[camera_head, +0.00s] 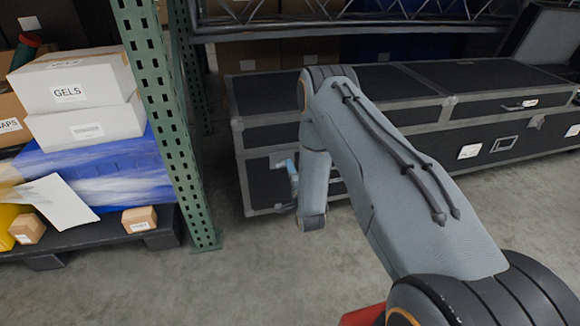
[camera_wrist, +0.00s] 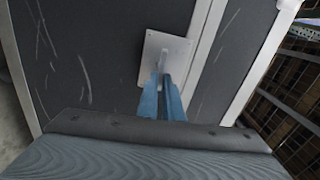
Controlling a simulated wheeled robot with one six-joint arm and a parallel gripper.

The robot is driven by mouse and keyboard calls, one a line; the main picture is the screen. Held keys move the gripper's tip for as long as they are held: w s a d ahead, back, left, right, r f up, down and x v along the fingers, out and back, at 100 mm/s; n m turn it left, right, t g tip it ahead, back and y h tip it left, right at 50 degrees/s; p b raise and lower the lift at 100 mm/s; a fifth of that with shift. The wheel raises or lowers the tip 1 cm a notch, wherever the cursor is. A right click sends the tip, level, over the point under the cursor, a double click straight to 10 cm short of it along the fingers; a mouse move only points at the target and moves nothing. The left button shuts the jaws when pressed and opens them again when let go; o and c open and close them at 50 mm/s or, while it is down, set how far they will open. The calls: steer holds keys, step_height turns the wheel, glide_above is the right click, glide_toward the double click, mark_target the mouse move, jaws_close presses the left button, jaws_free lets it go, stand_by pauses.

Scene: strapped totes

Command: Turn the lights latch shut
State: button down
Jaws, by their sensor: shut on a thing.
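The latch (camera_wrist: 153,50) shows in the wrist view as a pale square plate on the dark, scratched end panel of a flight case (camera_wrist: 95,45). Its turning part is mostly hidden between my fingers, so I cannot tell its angle well. My gripper (camera_wrist: 164,82) has blue fingers, close together and shut on the latch. In the head view my gripper (camera_head: 291,168) is at the left end of the black case (camera_head: 254,138), partly hidden by my arm. No lights label can be read on the case.
A green perforated rack post (camera_head: 170,120) stands left of the case. Left of it, a shelf holds white boxes (camera_head: 75,82), including one marked GELS, and a blue wrapped load (camera_head: 120,165). A metal truss (camera_head: 350,20) lies above the cases. The grey floor in front is clear.

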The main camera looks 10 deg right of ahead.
steer(key=shift+f+m, duration=0.15)
steer(key=shift+m, duration=0.35)
steer(key=c, duration=1.9)
jaws_free()
steer(key=s+p, duration=0.1)
steer(key=s, duration=0.7)
steer(key=shift+p, duration=0.4)
steer(key=shift+w, duration=0.1)
